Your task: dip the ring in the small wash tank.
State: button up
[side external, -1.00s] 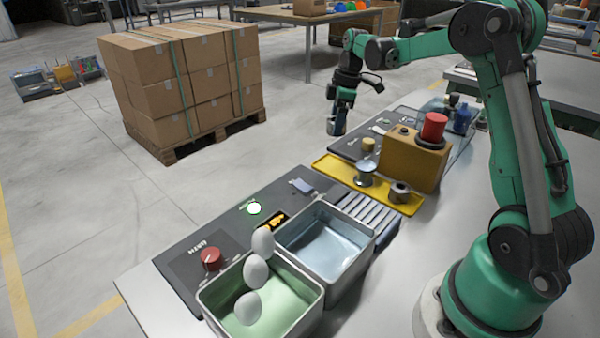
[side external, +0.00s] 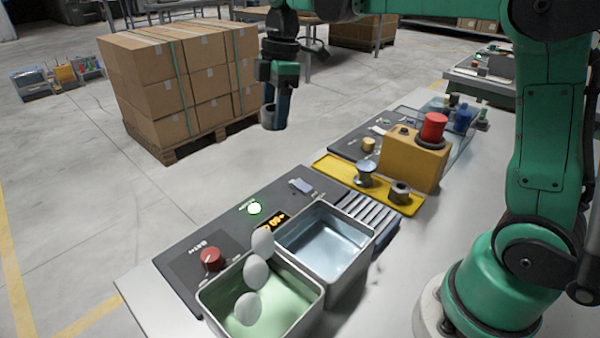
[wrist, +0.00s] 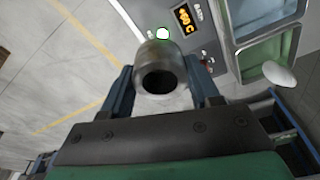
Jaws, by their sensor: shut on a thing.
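My gripper (side external: 277,88) is shut on a grey metal ring (side external: 272,119), a short hollow cylinder, and holds it in the air beyond the bench's far-left edge. In the wrist view the ring (wrist: 160,55) sits between the two blue fingers with its dark bore facing the camera. Two open metal tanks stand side by side at the bench front: one with clear bluish liquid (side external: 325,248), one with pale green liquid (side external: 275,310). Both are below the ring and apart from it. I cannot tell which is called the small wash tank.
Three white egg-shaped things (side external: 256,273) show over the green tank, partly blocking it. A control panel (side external: 230,225) with a red knob and lit display lies behind the tanks. A ribbed rack (side external: 367,214), yellow tray (side external: 335,169) and yellow box with red button (side external: 412,160) stand to the right.

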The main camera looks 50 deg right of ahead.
jog(key=s+a+f+n+g, duration=0.1)
jog(key=s+a+f+n, duration=0.25)
jog(key=s+a, duration=0.5)
jog(key=s+a+f+n, duration=0.2)
jog(key=s+a+n, duration=0.4)
jog(key=a, duration=0.4)
jog(key=shift+m, duration=0.55)
jog(key=shift+s+d+f, duration=0.1)
jog(key=shift+s+f, duration=0.05)
jog(key=shift+f, duration=1.7)
jog(key=shift+s+a+f, duration=0.1)
jog(key=shift+s+f, duration=0.05)
jog(key=shift+f, duration=1.7)
jog(key=shift+s+d+f, duration=0.1)
jog(key=shift+s+f, duration=0.05)
jog(key=shift+f, duration=1.7)
jog(key=shift+r, duration=0.25)
jog(key=shift+f, duration=0.25)
jog(key=shift+r, duration=0.15)
